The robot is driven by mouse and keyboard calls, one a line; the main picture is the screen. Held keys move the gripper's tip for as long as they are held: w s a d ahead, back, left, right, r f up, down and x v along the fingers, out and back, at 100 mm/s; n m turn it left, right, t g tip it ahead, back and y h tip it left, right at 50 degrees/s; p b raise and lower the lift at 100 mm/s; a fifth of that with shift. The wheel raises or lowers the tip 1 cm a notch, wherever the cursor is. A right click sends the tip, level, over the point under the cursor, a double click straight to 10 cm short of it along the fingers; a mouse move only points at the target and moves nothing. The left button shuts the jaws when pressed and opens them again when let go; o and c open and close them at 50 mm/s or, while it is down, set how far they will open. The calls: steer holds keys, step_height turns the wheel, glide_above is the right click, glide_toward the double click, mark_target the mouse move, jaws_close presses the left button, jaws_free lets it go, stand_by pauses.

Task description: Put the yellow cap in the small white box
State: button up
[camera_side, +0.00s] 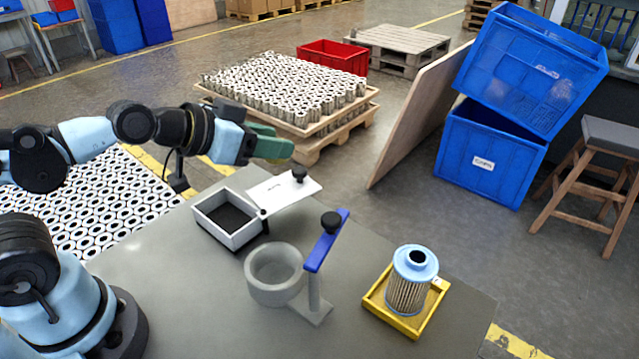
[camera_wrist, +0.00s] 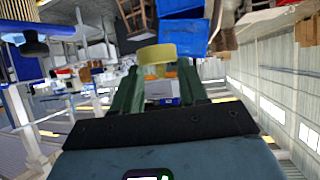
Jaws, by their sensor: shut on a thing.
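My gripper (camera_side: 283,147) is up at the left of centre in the side view, above and behind the small white box (camera_side: 209,225). Its green fingers also show in the wrist view (camera_wrist: 158,76), shut on the yellow cap (camera_wrist: 156,53), which sits at the fingertips. I cannot make out the cap in the side view. The small white box stands on the grey table, open at the top with a dark inside. A flat white lid (camera_side: 280,191) with a black knob lies off its opening, to the upper right.
A grey round holder (camera_side: 262,292) stands in front of the box. A stand with a blue clamp bar (camera_side: 328,242) and black knob rises beside it. A pleated filter with light-blue ends (camera_side: 409,290) stands in a yellow tray (camera_side: 375,308) at the right.

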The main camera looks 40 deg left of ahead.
steer(key=s+d+r+m+g+h, duration=0.1)
steer(key=s+d+m+g+h, duration=0.1)
steer(key=d, duration=0.7)
steer(key=s+d+r+m+g+h, duration=0.1)
steer(key=s+d+m+g+h, duration=0.2)
steer(key=d+m, duration=0.4)
steer(key=s+d+r+m+g+h, duration=0.1)
steer(key=s+d+m+g+h, duration=0.2)
steer(key=d, duration=0.9)
steer(key=shift+s+d+r+m+g+h, duration=0.15)
steer(key=shift+d+r+m+g+h, duration=0.15)
steer(key=shift+m+g+h, duration=0.45)
steer(key=shift+a, duration=0.1)
glide_above(410, 253)
step_height(410, 253, down, 7)
steer(key=shift+f, duration=1.8)
steer(key=o, duration=1.1)
